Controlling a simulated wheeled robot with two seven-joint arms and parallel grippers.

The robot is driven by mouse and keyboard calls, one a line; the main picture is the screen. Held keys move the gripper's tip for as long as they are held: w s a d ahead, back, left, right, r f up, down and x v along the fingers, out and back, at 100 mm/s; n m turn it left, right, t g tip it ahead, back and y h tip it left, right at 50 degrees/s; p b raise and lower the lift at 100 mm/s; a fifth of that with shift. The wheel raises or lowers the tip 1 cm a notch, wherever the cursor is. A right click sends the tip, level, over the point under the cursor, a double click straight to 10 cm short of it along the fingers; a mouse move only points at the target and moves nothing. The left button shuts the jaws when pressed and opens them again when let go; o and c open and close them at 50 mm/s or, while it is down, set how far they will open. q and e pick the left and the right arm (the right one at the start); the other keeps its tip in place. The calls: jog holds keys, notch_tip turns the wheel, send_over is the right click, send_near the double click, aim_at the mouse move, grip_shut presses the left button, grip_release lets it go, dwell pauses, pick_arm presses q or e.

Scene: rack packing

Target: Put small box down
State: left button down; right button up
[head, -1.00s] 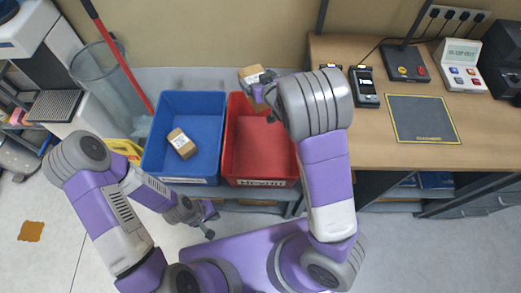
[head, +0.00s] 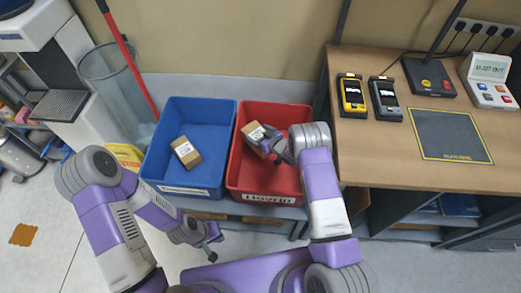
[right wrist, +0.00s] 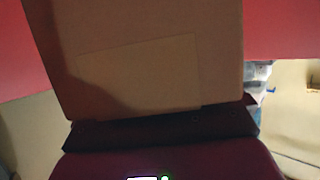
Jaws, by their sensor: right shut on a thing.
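A small brown cardboard box (head: 257,134) with a white label is over the red bin (head: 248,190) in the head view. My right gripper (head: 272,141) is shut on it, and the box looks low within the bin's walls; whether it touches the floor I cannot tell. In the right wrist view the box (right wrist: 150,55) fills most of the picture, with red bin wall on both sides. My left gripper (head: 211,243) hangs empty in front of the blue bin; its fingers are too small to read.
The blue bin (head: 215,165) beside the red one holds another brown box (head: 185,152). A wooden desk (head: 390,160) at right carries yellow and grey handheld devices and a dark mat (head: 450,134).

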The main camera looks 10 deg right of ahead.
notch_tip(320, 180, down, 8)
jog(key=b, duration=0.2)
jog(key=shift+f, duration=0.25)
jog(key=shift+f+b, duration=0.65)
jog(key=shift+b, duration=0.3)
jog(key=o, duration=0.8)
jog(key=shift+o, duration=0.2)
jog(key=shift+r, duration=0.15)
